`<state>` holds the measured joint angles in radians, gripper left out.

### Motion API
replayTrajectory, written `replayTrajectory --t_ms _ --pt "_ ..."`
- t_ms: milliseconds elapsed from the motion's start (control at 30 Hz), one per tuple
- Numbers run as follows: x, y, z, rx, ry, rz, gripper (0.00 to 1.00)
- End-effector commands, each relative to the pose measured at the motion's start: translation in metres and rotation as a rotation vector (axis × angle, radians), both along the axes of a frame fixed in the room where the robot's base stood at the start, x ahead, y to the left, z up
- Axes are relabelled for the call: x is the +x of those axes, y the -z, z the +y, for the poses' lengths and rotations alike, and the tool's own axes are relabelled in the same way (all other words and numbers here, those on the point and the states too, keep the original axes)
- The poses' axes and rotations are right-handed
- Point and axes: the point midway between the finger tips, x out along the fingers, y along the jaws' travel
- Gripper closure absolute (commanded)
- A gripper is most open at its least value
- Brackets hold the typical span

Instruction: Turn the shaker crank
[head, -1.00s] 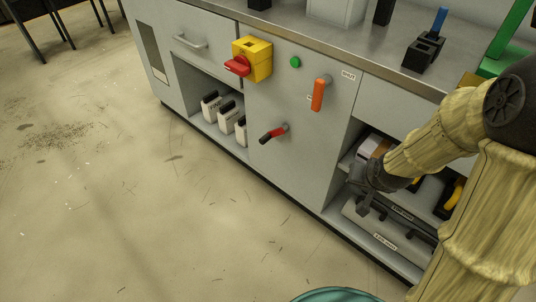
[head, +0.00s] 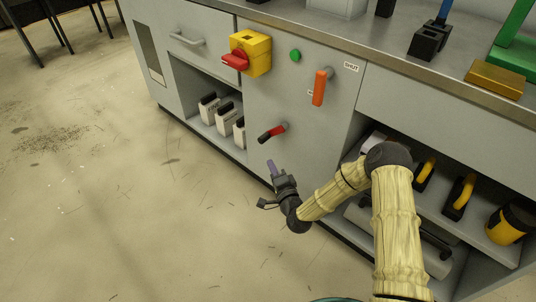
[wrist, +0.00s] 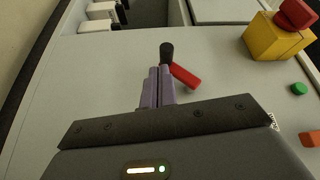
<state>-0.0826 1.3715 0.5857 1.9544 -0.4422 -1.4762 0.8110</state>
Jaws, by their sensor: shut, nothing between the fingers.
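The crank is a red arm with a black handle (head: 265,138) on the grey cabinet front, below the yellow box. In the wrist view its red arm (wrist: 185,75) slants down to the right from the black handle (wrist: 166,50). My gripper (head: 271,165) is shut and empty. In the head view it is below the crank, with its purple fingers pointing up toward it. In the wrist view the shut fingertips (wrist: 160,72) appear just below the black handle and partly overlap the red arm. I cannot tell whether they touch.
A yellow box (head: 257,55) with a red knob (head: 235,60) sits above the crank. A green button (head: 295,55) and an orange lever (head: 319,88) are to the right. Open shelves hold white containers (head: 225,122) at left and yellow-handled items (head: 459,196) at right. The floor (head: 120,190) is clear.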

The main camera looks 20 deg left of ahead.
Motion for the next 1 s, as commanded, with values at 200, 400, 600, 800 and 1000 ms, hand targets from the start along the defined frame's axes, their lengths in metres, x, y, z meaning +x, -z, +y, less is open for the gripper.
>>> replayTrajectory --t_ms 200,400,600,800,1000 --pt "-0.017 0.037 -0.002 0.373 0.142 0.023 1.0" --pt "-0.03 0.056 -0.017 0.591 0.249 0.02 1.0" --pt "-0.032 0.057 -0.021 0.631 0.267 0.015 1.0" --pt "-0.032 0.057 -0.021 0.627 0.266 0.015 1.0" --pt "-0.028 0.057 -0.019 0.622 0.262 0.016 1.0"
